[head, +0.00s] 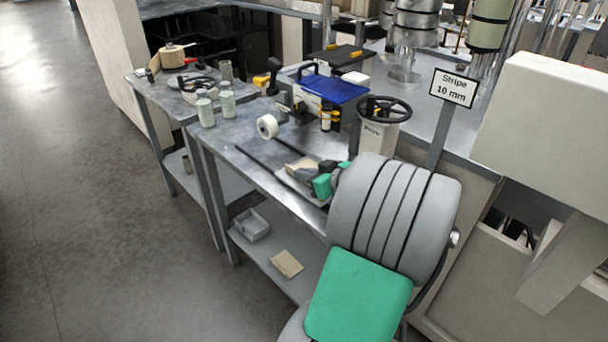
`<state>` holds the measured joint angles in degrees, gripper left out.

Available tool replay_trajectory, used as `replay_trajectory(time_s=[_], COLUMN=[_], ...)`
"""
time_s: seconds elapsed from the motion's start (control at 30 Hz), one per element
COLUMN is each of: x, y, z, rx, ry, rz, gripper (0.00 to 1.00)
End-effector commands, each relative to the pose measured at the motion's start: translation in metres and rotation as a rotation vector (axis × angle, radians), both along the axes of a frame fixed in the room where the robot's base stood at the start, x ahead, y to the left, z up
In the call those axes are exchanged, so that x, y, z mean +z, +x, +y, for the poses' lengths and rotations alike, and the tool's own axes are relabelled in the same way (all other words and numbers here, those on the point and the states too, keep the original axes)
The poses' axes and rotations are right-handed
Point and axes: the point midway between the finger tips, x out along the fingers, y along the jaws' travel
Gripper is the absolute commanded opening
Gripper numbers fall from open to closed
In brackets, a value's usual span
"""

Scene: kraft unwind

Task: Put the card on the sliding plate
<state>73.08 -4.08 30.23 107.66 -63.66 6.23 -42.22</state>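Two dark rails (271,169) run along the front bench towards my arm. Another flat tan piece (286,264) lies on the lower shelf, well below my gripper.
A post with a black handwheel (384,109) and a "Stripe 10 mm" sign (454,87) stand close to my arm. A grey tray (251,225) sits on the lower shelf.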

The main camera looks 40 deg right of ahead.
Motion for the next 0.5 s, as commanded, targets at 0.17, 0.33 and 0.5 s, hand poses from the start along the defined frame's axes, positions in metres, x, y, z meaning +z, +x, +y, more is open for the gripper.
replay_trajectory(time_s=[0.17, 0.33, 0.5], x=[-0.0007, -0.0028, -0.0024], y=[-0.0002, -0.0003, -0.0003], z=[-0.0003, -0.0003, -0.0002], rx=[0.0, 0.0, 0.0], ry=[-0.002, -0.002, -0.002], rz=[-0.001, -0.001, -0.001], gripper=[0.0, 0.05, 0.19])
